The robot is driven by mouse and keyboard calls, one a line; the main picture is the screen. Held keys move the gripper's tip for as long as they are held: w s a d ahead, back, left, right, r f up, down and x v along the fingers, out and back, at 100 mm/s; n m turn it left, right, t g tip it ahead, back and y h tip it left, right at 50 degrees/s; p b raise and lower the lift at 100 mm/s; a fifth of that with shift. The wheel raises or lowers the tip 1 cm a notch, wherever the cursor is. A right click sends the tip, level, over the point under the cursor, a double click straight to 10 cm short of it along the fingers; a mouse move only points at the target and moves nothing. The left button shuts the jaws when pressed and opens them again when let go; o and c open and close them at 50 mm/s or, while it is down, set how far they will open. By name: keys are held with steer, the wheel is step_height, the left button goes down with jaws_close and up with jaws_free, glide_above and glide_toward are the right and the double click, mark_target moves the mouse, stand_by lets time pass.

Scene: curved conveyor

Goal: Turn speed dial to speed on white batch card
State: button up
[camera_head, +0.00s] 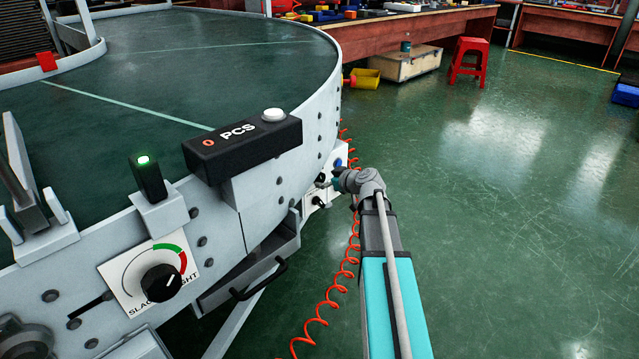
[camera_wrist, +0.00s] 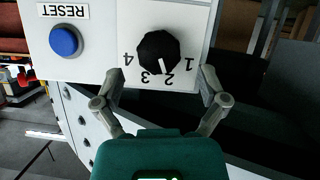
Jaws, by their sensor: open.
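The speed dial (camera_wrist: 159,48) is a black knob on a white panel, with the numbers 1 to 4 appearing upside down around it in the wrist view. Its white pointer line points at about 2. My gripper (camera_wrist: 161,76) is open, with one finger on each side of the dial's lower part; I cannot tell whether they touch it. In the head view my gripper (camera_head: 331,180) is small and partly hidden at the white control box (camera_head: 340,157) on the conveyor's outer side. I cannot make out a white batch card in either view.
A blue RESET button (camera_wrist: 65,41) sits beside the dial. The conveyor (camera_head: 180,60) carries a black PCS counter box (camera_head: 240,145) and a black SLACK/TIGHT knob (camera_head: 161,283). A coiled orange hose (camera_head: 318,318) hangs near my arm. Green floor (camera_head: 520,220) is clear to the right.

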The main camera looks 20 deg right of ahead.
mark_target(321, 178)
steer(key=shift+b+x, duration=0.45)
steer(key=shift+x, duration=1.3)
steer(key=c, duration=1.1)
steer(key=shift+a, duration=0.15)
steer(key=shift+c, duration=0.2)
